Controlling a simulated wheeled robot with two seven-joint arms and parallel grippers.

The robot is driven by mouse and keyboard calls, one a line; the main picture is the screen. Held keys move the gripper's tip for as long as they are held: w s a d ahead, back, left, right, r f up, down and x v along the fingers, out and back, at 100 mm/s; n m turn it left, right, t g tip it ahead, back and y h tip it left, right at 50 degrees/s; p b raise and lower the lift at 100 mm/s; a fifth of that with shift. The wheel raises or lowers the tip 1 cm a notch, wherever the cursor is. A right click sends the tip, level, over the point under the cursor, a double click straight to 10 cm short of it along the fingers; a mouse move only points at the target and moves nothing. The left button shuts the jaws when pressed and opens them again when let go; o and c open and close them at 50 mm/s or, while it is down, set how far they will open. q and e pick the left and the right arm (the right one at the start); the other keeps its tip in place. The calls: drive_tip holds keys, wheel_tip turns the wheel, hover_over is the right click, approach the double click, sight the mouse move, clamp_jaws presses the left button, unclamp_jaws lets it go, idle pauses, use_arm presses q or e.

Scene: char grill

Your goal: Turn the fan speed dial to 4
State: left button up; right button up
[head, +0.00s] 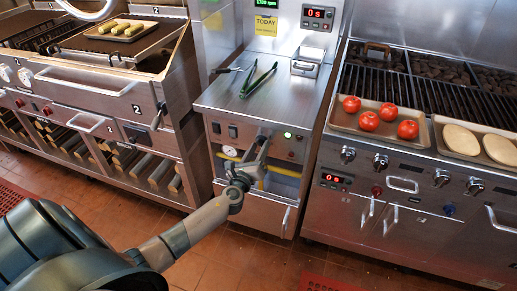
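My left gripper (262,142) reaches in from the lower left to the front panel of the middle steel cabinet (270,105). Its fingers are at the panel and cover part of it. Their gap is too small to make out, and I cannot tell whether they touch a knob. The fan speed dial cannot be made out; it may be hidden behind the fingers. A round white gauge (229,151) and a lit green button (287,135) show on the same panel. A green display (267,3) above reads about 1700 rpm. My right gripper is not in view.
Green tongs (258,80) lie on the cabinet top. The grill at right holds a tray (345,122) of tomatoes (369,121) and a tray of pale patties (462,139). Its knobs (348,155) stick out in front. A griddle station (90,85) stands at left.

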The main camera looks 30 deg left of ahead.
use_arm(q)
drive_tip(key=shift+o, duration=0.8)
drive_tip(key=shift+s, duration=0.1)
drive_tip(key=shift+v, duration=0.8)
drive_tip(key=b+v, duration=0.2)
drive_tip(key=v, duration=1.3)
drive_tip(key=shift+s, duration=0.35)
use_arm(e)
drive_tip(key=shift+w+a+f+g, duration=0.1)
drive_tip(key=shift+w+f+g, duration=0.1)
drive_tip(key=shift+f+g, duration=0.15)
use_arm(q)
drive_tip(key=shift+f, duration=0.15)
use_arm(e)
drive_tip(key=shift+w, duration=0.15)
